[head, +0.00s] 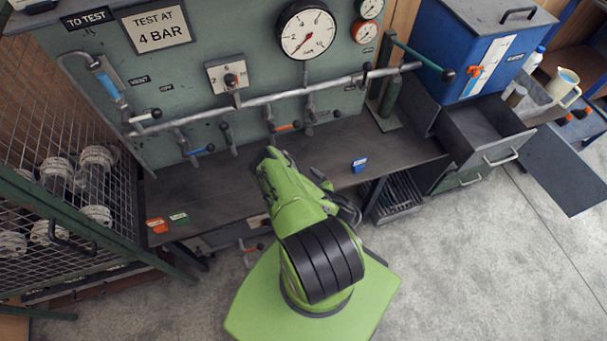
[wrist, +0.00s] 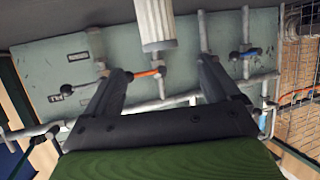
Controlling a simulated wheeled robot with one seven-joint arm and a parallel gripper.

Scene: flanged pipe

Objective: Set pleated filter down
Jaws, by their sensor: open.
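The pleated filter (wrist: 155,22) is a pale ribbed cylinder at the top of the wrist view, cut off by the frame edge. My gripper (wrist: 164,66) is open, with one dark finger on each side below the filter in that picture. The filter lies beyond the fingertips, lined up with the gap, and neither finger visibly touches it. The wrist picture looks upside down, and what the filter's far end rests on is out of frame. In the head view my green arm hides the filter and the gripper.
The dark bench (head: 215,196) runs below a green panel with a grey pipe (head: 290,96) and several valve handles. A blue block (head: 359,164) and an orange block (head: 157,226) sit on the bench. A mesh cage (head: 70,200) stands left; an open drawer (head: 487,135) juts out right.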

